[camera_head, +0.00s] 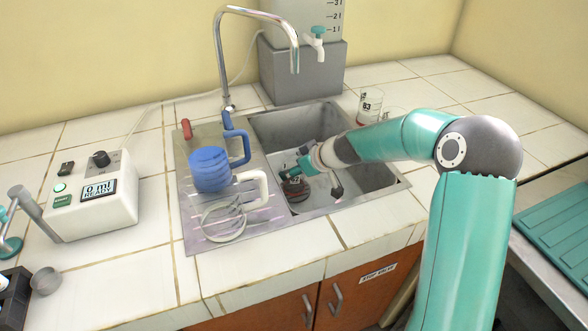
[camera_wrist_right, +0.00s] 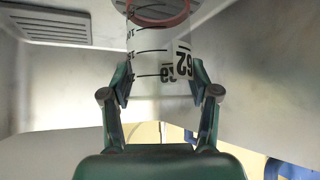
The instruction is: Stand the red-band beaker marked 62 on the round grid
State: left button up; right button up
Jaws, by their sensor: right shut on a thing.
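The beaker marked 62 (camera_wrist_right: 150,50) is clear, with black marks and a red band near its base. My right gripper (camera_wrist_right: 160,85) is shut on it, with one finger on each side. In the head view, the beaker (camera_head: 295,189) is low inside the sink, and my right gripper (camera_head: 308,179) reaches down into the basin, partly covering it. A round slotted grid (camera_wrist_right: 158,12) shows through the beaker's base in the wrist view. I cannot tell whether the base touches it. My left gripper is not in view.
The sink basin (camera_head: 348,195) has walls close around the gripper. A blue jug (camera_head: 209,170) and a white-handled jug (camera_head: 224,222) are on the drainboard to the left. A tap (camera_head: 226,60) arches behind. Beaker 83 (camera_head: 370,105) stands behind the sink's right side.

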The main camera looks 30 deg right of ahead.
jog(key=shift+f, duration=0.15)
jog(key=o, duration=1.2)
jog(key=shift+c, duration=0.2)
jog(key=v, duration=0.7)
jog(key=shift+r, duration=0.4)
jog(key=shift+s, duration=0.15)
